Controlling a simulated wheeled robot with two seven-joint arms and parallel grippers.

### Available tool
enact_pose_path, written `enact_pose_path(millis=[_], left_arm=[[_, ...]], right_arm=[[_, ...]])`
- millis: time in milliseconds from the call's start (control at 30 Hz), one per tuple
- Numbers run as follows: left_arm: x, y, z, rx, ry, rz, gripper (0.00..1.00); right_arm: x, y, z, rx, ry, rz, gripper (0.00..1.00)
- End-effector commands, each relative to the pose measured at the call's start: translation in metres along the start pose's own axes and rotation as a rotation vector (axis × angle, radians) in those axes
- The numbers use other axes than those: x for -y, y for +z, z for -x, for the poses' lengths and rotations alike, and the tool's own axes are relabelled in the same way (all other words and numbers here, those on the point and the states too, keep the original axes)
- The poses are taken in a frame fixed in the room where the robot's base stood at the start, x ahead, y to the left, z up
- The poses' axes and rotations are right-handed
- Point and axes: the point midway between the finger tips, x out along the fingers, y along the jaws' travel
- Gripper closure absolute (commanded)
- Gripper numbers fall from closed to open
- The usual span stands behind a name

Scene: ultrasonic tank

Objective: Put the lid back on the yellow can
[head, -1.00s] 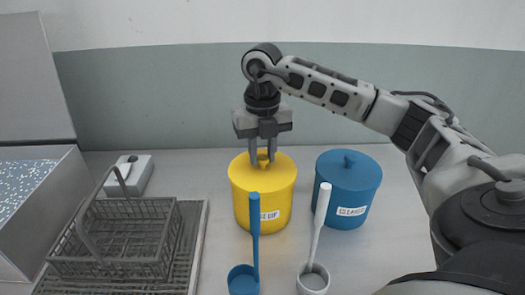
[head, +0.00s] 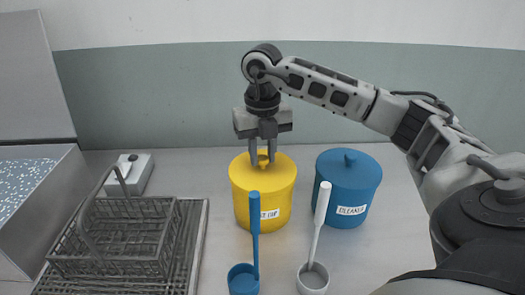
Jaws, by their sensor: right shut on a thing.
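The yellow can (head: 270,205) stands upright on the counter in the middle of the head view. Its yellow lid (head: 281,168) sits on top of the can, looking level. My right gripper (head: 263,159) points straight down from above, and its two fingers are shut on the lid's knob. The rim where lid and can meet shows no clear gap. My left gripper is not in view.
A blue can (head: 343,195) with its own lid stands just right of the yellow can. A blue scoop (head: 243,279) and a white scoop (head: 312,278) stand in front. A wire basket (head: 115,265) on a drain rack (head: 192,240), a small white box (head: 139,178) and the tank (head: 40,235) are left.

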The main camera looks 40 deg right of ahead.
Motion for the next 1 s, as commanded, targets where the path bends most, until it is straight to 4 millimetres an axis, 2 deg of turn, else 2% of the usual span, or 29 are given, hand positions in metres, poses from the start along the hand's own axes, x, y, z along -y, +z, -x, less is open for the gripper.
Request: enact_pose_path(millis=[333, 367, 433, 633, 667, 700, 733, 1000], left_arm=[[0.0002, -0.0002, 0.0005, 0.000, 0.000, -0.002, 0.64], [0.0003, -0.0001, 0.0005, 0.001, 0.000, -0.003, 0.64], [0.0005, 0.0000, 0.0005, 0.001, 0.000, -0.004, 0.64], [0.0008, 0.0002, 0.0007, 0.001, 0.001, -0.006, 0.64], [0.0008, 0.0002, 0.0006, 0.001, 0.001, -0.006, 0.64], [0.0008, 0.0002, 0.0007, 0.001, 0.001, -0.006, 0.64], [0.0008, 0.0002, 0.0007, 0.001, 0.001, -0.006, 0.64], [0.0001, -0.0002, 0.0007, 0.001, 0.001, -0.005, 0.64]], right_arm=[[-0.0002, 0.0000, 0.0001, 0.001, 0.001, 0.001, 0.97], [-0.0002, 0.0000, 0.0001, 0.001, 0.000, 0.001, 0.69], [-0.0002, 0.0000, 0.0000, 0.000, 0.000, 0.001, 0.49], [-0.0001, 0.0000, 0.0000, 0.000, 0.000, 0.001, 0.49], [-0.0001, -0.0001, -0.0002, 0.000, 0.000, 0.000, 0.43], [-0.0001, -0.0001, -0.0002, 0.000, 0.000, 0.000, 0.32], [-0.0001, -0.0001, -0.0002, 0.000, 0.000, 0.000, 0.27], [-0.0001, -0.0001, 0.0002, 0.000, 0.000, 0.000, 0.27]])
